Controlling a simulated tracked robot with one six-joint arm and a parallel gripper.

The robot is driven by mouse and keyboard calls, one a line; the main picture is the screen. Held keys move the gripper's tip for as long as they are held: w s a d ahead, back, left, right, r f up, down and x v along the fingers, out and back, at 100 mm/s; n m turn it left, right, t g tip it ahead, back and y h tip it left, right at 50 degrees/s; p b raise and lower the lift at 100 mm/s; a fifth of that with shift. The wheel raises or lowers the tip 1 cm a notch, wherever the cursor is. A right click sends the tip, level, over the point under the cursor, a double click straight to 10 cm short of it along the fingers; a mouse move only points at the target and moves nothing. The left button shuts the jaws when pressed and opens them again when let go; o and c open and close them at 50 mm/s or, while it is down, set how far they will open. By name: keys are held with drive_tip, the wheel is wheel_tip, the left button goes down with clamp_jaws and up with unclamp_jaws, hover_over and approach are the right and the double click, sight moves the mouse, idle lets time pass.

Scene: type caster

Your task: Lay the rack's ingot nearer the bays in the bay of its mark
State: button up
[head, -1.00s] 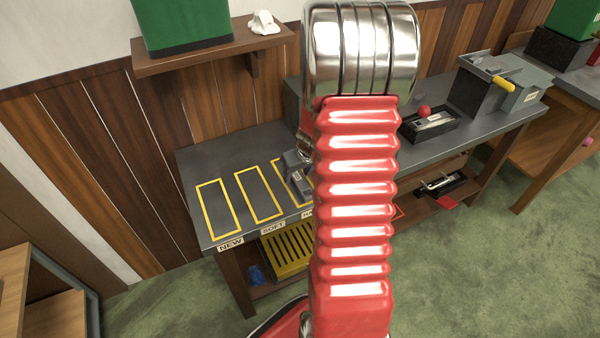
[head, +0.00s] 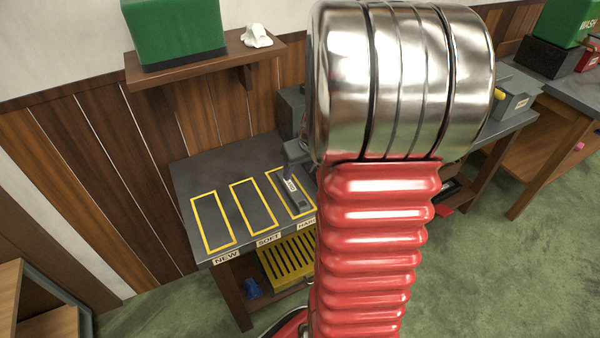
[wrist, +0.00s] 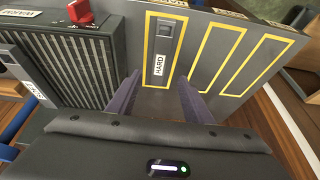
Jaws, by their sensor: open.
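A grey ingot with a white HARD label (wrist: 158,66) lies flat inside a yellow-outlined bay (wrist: 186,50), lengthwise, in the wrist view. In the head view the ingot (head: 298,193) lies in the third bay from the left, the one by the HARD sign (head: 307,223). My gripper (wrist: 157,97) is open, its two purple-grey fingers apart and nothing between them. The ingot lies beyond the fingertips, in line with the gap. In the head view my gripper (head: 295,160) shows partly beside my arm, close above the ingot's far end. The rack is not clearly visible.
Two empty bays lie to the left, marked NEW (head: 226,257) and SOFT (head: 268,240). A slatted dark machine (wrist: 82,65) with a red knob (wrist: 79,11) stands left of the ingot in the wrist view. A wooden wall shelf (head: 205,65) hangs above the bench.

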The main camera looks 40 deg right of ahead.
drive_tip(key=shift+s+r, duration=0.15)
drive_tip(key=shift+r, duration=0.15)
idle(0.5)
drive_tip(key=s+a+r+n, duration=0.1)
drive_tip(key=a+r, duration=0.4)
drive_tip(key=a, duration=0.4)
drive_tip(key=a+r+n, duration=0.1)
drive_tip(key=a+r, duration=0.4)
drive_tip(key=a, duration=0.3)
drive_tip(key=s+a+r+n+t+y, duration=0.1)
drive_tip(key=s+a+r, duration=0.4)
drive_tip(key=s+a, duration=0.5)
drive_tip(key=a, duration=0.2)
drive_tip(key=shift+s+a, duration=0.3)
drive_tip(key=shift+a, duration=0.1)
drive_tip(key=shift+c, duration=0.5)
